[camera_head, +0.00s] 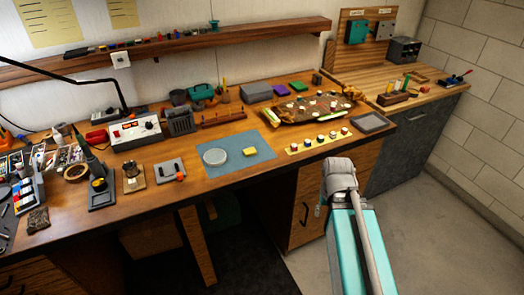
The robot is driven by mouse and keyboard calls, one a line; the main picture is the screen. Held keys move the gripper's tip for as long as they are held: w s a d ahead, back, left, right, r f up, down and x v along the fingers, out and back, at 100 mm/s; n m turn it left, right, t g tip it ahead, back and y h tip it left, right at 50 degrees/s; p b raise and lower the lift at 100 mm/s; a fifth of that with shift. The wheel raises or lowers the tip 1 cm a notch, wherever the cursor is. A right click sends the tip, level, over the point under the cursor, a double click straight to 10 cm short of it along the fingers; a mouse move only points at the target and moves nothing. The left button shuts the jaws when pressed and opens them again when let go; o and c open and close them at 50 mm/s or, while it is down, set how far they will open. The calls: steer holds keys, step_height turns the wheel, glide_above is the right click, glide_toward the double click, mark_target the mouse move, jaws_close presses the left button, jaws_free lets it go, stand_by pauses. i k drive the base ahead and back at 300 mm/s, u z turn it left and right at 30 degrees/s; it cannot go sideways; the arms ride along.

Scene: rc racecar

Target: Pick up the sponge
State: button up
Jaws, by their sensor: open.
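A small yellow block that looks like the sponge (249,151) lies on the blue-grey mat (232,165) near the front of the workbench. It sits just right of a round, pale, translucent dish (214,157), apart from it. My arm rises at the lower right, in front of the bench, with its grey upper end below and to the right of the mat. My gripper's fingers cannot be made out; nothing of mine touches the sponge.
A yellow strip with several small parts (292,151) lies right of the mat. A board with an orange ball (180,177) is to its left. Open floor (440,245) is at the right.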

mark_target(249, 152)
steer(key=z, duration=0.4)
steer(key=k, duration=0.95)
steer(key=u, duration=0.8)
steer(key=i, duration=1.05)
steer(key=z, duration=0.05)
